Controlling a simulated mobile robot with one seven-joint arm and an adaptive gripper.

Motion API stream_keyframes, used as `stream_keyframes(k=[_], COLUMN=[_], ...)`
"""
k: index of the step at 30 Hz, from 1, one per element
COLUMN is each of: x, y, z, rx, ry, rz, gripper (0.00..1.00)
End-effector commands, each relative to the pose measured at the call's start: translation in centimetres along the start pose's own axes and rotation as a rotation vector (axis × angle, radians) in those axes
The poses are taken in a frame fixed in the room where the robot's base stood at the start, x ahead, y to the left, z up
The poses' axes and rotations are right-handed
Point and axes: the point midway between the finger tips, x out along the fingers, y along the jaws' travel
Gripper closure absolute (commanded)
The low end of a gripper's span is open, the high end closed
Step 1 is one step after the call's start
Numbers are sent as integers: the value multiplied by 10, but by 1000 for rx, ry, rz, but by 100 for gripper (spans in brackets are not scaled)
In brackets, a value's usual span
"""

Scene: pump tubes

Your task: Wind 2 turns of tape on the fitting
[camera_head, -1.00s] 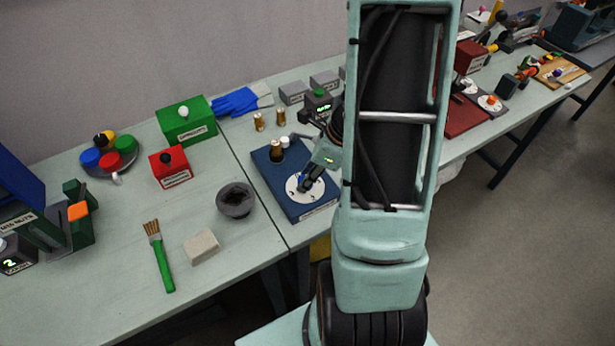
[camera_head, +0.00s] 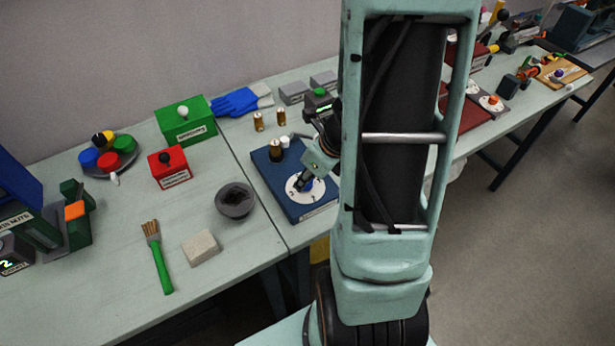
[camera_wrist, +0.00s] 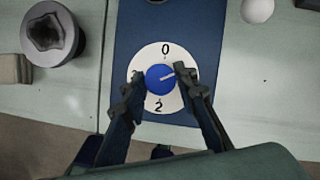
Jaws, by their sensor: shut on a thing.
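A blue knob (camera_wrist: 160,78) with a white pointer line sits at the middle of a white dial (camera_wrist: 148,55). The dial is marked 0 and 2; another mark is partly hidden by a finger. The dial lies on a blue base plate (camera_head: 268,178), which also shows in the wrist view (camera_wrist: 130,30). My gripper (camera_wrist: 160,80) is shut on the blue knob from both sides, and the pointer line points right and slightly up. I cannot make out tape or a fitting for certain.
A brown bottle (camera_head: 275,151) and a white-topped piece (camera_head: 285,142) stand at the plate's back. A grey bowl (camera_head: 235,200), beige block (camera_head: 200,247) and green brush (camera_head: 160,258) lie to the left. Red (camera_head: 170,167) and green (camera_head: 186,120) boxes stand farther left.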

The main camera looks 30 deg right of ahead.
Motion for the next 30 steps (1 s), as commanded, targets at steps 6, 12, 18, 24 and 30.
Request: stream_keyframes(k=[6, 12, 18, 24, 30], x=[0, 0, 1, 2, 1], y=[1, 1, 3, 3, 2], z=[1, 1, 1, 1, 1], rx=[160, 163, 278, 402, 438], ry=[-2, -2, -2, -1, -1], rz=[-68, -68, -117, -167, -182], gripper=[100, 100, 100, 100, 100])
